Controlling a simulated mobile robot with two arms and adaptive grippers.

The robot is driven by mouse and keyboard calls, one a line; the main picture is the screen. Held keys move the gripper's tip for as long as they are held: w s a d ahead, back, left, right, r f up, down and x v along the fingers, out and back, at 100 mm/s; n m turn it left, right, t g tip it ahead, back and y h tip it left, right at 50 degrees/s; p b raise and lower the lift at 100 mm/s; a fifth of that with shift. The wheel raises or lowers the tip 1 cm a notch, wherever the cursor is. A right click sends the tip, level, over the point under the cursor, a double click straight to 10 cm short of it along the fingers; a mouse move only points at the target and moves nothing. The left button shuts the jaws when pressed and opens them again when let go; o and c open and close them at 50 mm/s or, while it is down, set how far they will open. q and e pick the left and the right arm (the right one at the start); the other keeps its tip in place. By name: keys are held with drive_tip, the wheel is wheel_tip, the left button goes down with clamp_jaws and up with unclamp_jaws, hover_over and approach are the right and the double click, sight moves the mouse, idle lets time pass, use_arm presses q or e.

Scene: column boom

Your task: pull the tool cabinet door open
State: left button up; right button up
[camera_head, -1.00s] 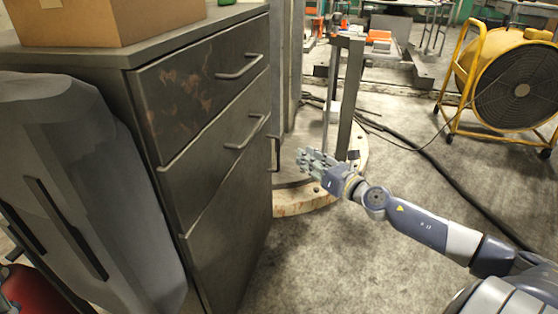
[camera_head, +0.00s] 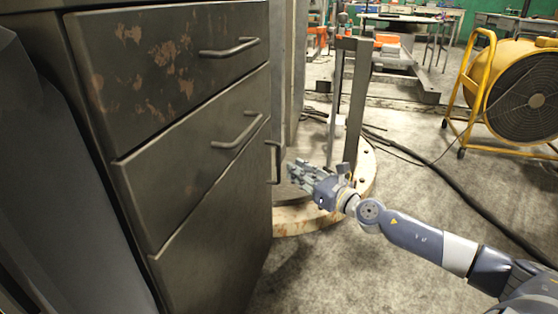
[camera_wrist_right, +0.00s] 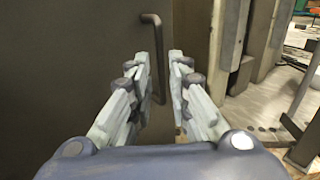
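The dark grey tool cabinet (camera_head: 190,150) stands at the left in the head view. Its door (camera_head: 225,235) is the large lower panel and looks shut. The door's upright bar handle (camera_head: 280,162) is near the door's right edge. My right gripper (camera_head: 292,172) is just right of the handle in the head view, its fingers toward it. In the right wrist view the gripper (camera_wrist_right: 167,62) is open, and the handle (camera_wrist_right: 155,45) shows in the gap between its fingers, nearer the left finger. I cannot tell whether they touch. My left gripper is not in view.
Two drawers with horizontal handles (camera_head: 232,48) are above the door. A post on a round rusty base (camera_head: 308,222) stands just behind my right gripper. A yellow fan (camera_head: 520,90) is at the right, with cables on the floor. The floor in front is clear.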

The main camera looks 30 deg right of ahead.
hover_over(279, 182)
drive_tip(key=shift+w+d, duration=0.15)
drive_tip(key=shift+w, duration=0.1)
idle(0.5)
drive_tip(key=shift+c, duration=0.6)
clamp_jaws()
